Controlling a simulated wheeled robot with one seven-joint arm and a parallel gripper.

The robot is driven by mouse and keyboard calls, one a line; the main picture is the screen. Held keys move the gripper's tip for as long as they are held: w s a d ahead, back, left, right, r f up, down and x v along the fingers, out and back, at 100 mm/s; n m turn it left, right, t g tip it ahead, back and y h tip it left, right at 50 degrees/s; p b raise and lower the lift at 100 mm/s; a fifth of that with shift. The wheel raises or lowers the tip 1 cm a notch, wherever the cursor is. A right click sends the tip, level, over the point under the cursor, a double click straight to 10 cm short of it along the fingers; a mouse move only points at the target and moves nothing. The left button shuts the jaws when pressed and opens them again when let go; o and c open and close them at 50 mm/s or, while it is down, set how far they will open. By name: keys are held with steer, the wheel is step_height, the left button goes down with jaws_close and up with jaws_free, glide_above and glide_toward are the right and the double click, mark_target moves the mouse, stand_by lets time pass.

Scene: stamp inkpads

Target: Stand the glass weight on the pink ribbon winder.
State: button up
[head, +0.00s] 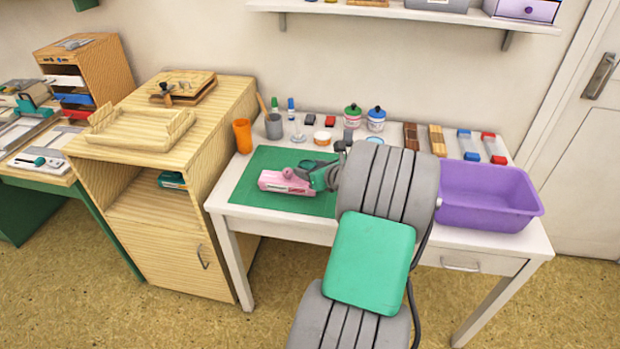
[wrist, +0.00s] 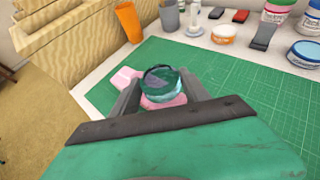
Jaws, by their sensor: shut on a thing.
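The glass weight (wrist: 160,80) is a clear, teal-tinted round piece. It sits between the two grey fingers of my gripper (wrist: 162,88), which is shut on it. The pink ribbon winder (head: 284,182) lies on the green cutting mat, at the end of my gripper (head: 303,173) in the head view. In the wrist view the pink winder (wrist: 124,77) shows to the left of the weight and just below it, partly hidden by the weight and fingers. I cannot tell whether the weight touches the winder. In the head view the weight is not clearly made out.
The green mat (head: 250,189) covers the left of the white table. An orange cup (head: 242,136), a grey cup (head: 273,126), jars and small pads stand along the back. A purple bin (head: 487,215) is at the right. Mat space right of the winder is clear in the wrist view.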

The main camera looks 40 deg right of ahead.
steer(key=shift+f, duration=1.55)
steer(key=shift+f, duration=0.15)
steer(key=o, duration=1.6)
steer(key=shift+c, duration=0.2)
steer(key=shift+r, duration=0.2)
steer(key=v, duration=1.2)
steer(key=shift+p, duration=0.4)
